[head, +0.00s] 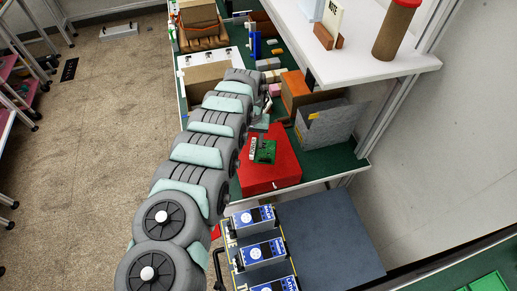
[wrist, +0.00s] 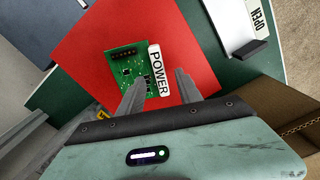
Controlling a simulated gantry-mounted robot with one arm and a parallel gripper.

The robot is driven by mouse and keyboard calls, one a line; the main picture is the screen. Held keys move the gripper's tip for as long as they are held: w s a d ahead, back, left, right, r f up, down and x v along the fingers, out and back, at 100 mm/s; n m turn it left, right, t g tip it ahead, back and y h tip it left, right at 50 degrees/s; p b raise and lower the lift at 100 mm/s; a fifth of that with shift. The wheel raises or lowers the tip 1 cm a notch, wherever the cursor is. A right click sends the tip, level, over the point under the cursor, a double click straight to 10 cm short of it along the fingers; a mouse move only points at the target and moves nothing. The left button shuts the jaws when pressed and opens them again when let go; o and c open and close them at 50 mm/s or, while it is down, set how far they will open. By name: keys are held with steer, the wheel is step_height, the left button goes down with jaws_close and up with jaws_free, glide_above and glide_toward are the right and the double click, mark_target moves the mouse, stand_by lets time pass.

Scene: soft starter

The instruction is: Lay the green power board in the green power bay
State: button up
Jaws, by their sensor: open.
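The green power board (head: 266,151) lies on a red block (head: 268,175) on the green bench, with a white POWER label beside it. In the wrist view the board (wrist: 127,66) lies on the red surface, and the label (wrist: 159,70) is at its right. My gripper (wrist: 160,78) is open and empty; its fingertips appear either side of the label, the left one overlapping the board's edge in the picture. In the head view my gripper (head: 264,112) is just behind the board. A bright green part (head: 488,283) is cut off at the lower right; I cannot tell whether it is the power bay.
Blue-and-white modules (head: 262,252) stand in a row beside a dark blue panel (head: 335,235). A grey box (head: 328,122) and an orange box (head: 296,92) stand right of my gripper. A white shelf (head: 362,55) overhangs the bench.

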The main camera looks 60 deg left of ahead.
mark_target(253, 146)
step_height(253, 146, down, 2)
steer(key=shift+d+f, duration=0.15)
steer(key=shift+f, duration=0.05)
steer(key=shift+f+b, duration=0.3)
steer(key=shift+f, duration=0.1)
steer(key=shift+c, duration=0.3)
jaws_close()
